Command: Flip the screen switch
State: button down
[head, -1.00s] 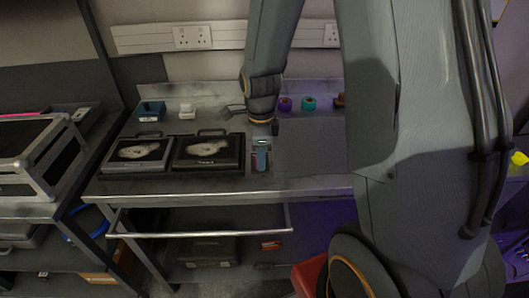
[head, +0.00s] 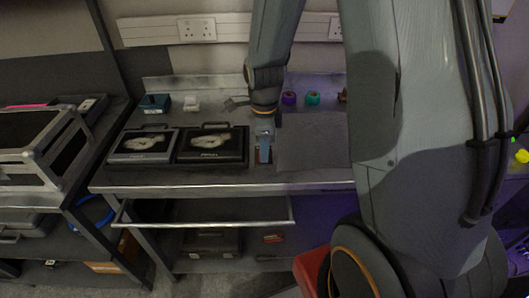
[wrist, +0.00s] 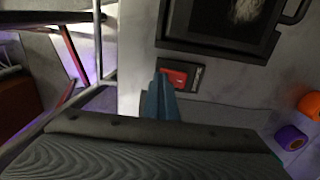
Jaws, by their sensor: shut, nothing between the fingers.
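The screen switch (wrist: 177,77) is a small red rocker on a dark plate with a pale label, in the upper middle of the wrist view. My gripper (wrist: 160,82) is shut and empty, its blue-grey fingers pointing at the switch plate. The fingertips overlap the left and lower part of the plate; I cannot tell whether they touch it. In the head view my gripper (head: 264,151) is over the bench front, just right of the right screen, and hides most of the switch. The left screen (head: 143,146) and right screen (head: 212,146) each show a pale picture.
Purple (head: 289,98) and teal (head: 312,98) rolls stand behind a grey mat (head: 310,145). A blue box (head: 154,104) and a white block (head: 191,103) sit at the back. A bar (head: 205,225) runs below the bench's front edge.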

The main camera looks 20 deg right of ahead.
jog(key=shift+d+r+p, duration=0.1)
jog(key=shift+r+p, duration=0.35)
jog(key=shift+p, duration=0.2)
jog(key=s+a+r, duration=0.2)
jog(key=s+r, duration=0.2)
jog(key=r, duration=0.8)
jog(key=s+d+f+n+t+b, duration=0.1)
jog(key=s+f+n+b, duration=0.2)
jog(key=n, duration=1.8)
notch_tip(320, 180, down, 4)
jog(key=s, duration=0.2)
jog(key=shift+s+r+n, duration=0.15)
jog(key=shift+s+n, duration=0.15)
jog(key=shift+s, duration=0.1)
jog(key=c, duration=2.5)
grip_release()
